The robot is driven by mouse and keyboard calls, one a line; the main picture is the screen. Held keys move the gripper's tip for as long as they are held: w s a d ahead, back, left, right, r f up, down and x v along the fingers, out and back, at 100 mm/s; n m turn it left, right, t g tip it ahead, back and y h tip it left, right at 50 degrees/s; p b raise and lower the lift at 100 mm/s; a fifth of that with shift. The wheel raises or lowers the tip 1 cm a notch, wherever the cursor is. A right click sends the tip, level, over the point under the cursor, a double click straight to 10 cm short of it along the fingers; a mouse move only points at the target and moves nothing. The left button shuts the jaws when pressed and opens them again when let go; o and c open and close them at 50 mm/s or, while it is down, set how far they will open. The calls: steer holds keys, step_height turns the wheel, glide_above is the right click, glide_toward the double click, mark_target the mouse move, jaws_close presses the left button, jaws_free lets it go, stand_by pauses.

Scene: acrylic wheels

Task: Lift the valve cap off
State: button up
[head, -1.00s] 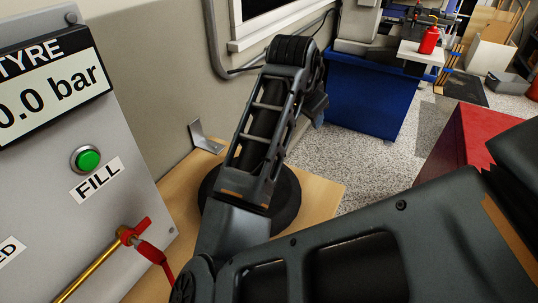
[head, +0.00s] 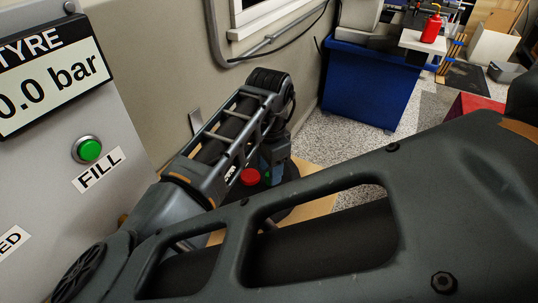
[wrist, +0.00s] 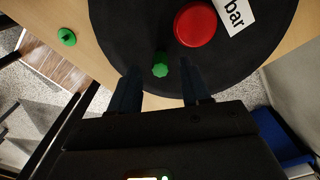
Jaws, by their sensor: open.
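In the wrist view a small green knobbed piece (wrist: 160,64), which looks like the valve cap, is on the black wheel (wrist: 110,35). My gripper (wrist: 160,76) is open, with its two dark blue fingers on either side of the green piece. I cannot tell whether they touch it. A second small green piece (wrist: 67,37) lies on the wooden surface beside the wheel. In the head view my gripper (head: 275,168) is partly hidden by the wrist, and the wheel (head: 290,205) is mostly behind my arm.
A large red disc (wrist: 196,24) and a white "bar" label (wrist: 235,14) are near the fingers. The grey panel (head: 120,135) with a 0.0 bar display and green FILL button (head: 87,149) stands at left. A blue bin (head: 370,88) is behind.

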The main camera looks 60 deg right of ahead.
steer(key=shift+f, duration=0.65)
steer(key=shift+c, duration=0.5)
jaws_close()
